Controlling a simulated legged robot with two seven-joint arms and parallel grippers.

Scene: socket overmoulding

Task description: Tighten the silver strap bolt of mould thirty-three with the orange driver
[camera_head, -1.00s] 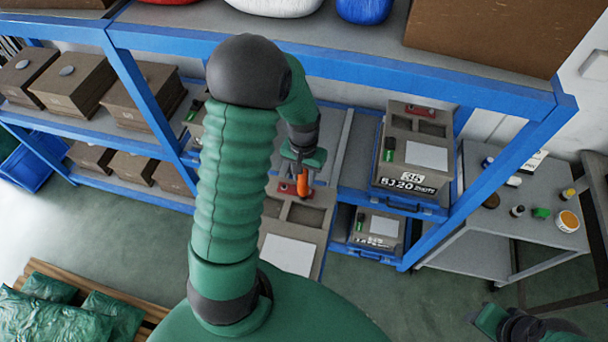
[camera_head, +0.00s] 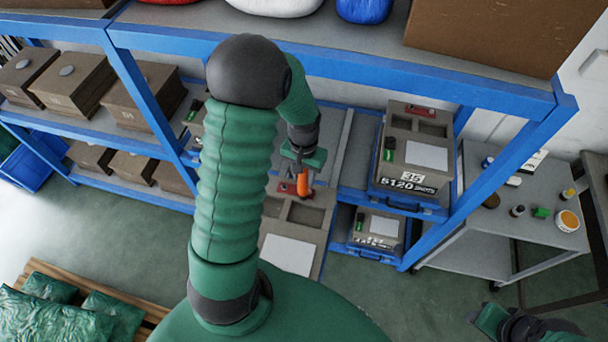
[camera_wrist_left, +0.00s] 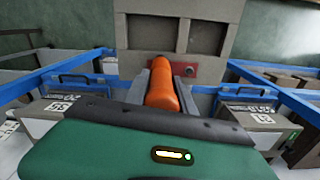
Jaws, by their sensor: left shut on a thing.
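My left gripper (camera_head: 303,160) is shut on the orange driver (camera_head: 303,184), which points down at a grey-brown mould (camera_head: 312,194) on the rack. The driver also shows in the left wrist view (camera_wrist_left: 162,88), between the two grey fingers. Its lower end is at the red strap piece (camera_head: 287,188) of the mould, also in the left wrist view (camera_wrist_left: 208,70). My right gripper (camera_head: 482,320) is at the lower right edge, partly cut off.
Blue rack posts and beams surround the work spot. A mould marked 35 (camera_head: 415,155) stands to the right, with another mould (camera_head: 377,232) below it. A grey side table (camera_head: 490,225) holds small bottles and tubs. Brown boxes (camera_head: 75,85) fill the left shelves.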

